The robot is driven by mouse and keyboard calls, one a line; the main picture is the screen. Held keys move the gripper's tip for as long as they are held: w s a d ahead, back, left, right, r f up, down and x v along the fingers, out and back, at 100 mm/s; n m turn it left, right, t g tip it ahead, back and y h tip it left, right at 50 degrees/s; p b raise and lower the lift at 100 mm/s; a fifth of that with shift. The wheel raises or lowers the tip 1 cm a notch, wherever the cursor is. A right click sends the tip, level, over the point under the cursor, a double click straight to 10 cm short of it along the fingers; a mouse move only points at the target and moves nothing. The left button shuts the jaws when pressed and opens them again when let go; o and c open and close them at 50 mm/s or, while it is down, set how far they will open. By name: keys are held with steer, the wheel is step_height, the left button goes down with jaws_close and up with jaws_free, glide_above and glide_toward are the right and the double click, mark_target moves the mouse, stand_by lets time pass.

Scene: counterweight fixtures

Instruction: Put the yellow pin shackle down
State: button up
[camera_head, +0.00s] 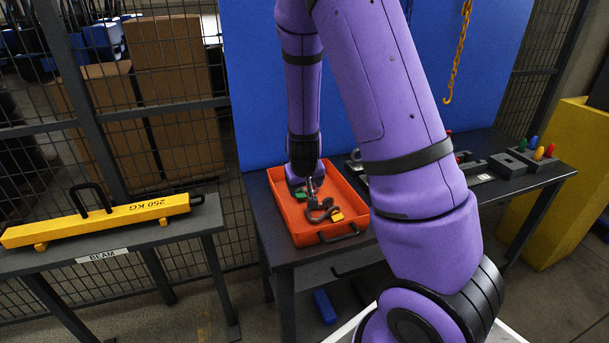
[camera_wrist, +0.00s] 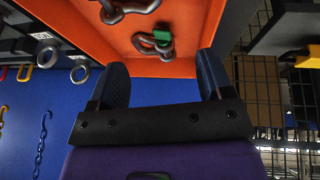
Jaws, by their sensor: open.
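The yellow pin shackle, a dark grey bow with a yellow pin end (camera_head: 337,216), lies in the orange tray (camera_head: 283,220), near its front. In the wrist view a grey shackle (camera_wrist: 130,9) at the top edge seems to be the same one; its pin is out of frame. A green pin shackle (camera_wrist: 163,42) lies in the tray and shows partly in the head view (camera_head: 300,195). My gripper (camera_wrist: 160,70) is open, with nothing between its fingers. In the head view my gripper (camera_head: 311,187) is over the tray, behind the yellow pin shackle and apart from it.
The tray stands on a dark table (camera_head: 262,245) before a blue board (camera_head: 250,90) with a hanging yellow chain (camera_head: 460,55). Grey blocks and coloured pins (camera_head: 533,150) stand at the right. A yellow beam (camera_head: 110,220) rests on a bench at the left. My arm hides the table's middle.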

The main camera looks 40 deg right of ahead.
steer(key=s+a+r+y, duration=0.2)
steer(key=s+a+r, duration=0.1)
steer(key=r, duration=0.4)
steer(key=s+a+r+y, duration=0.1)
steer(key=s+a+r, duration=0.1)
steer(key=a+r, duration=0.3)
steer(key=s+a+r+n+t, duration=0.1)
steer(key=s+a+r, duration=0.3)
steer(key=s+r, duration=1.4)
steer(key=s+n, duration=0.1)
steer(key=s, duration=0.1)
steer(key=shift+s+n, duration=0.35)
steer(key=shift+n, duration=0.05)
steer(key=shift+r, duration=0.1)
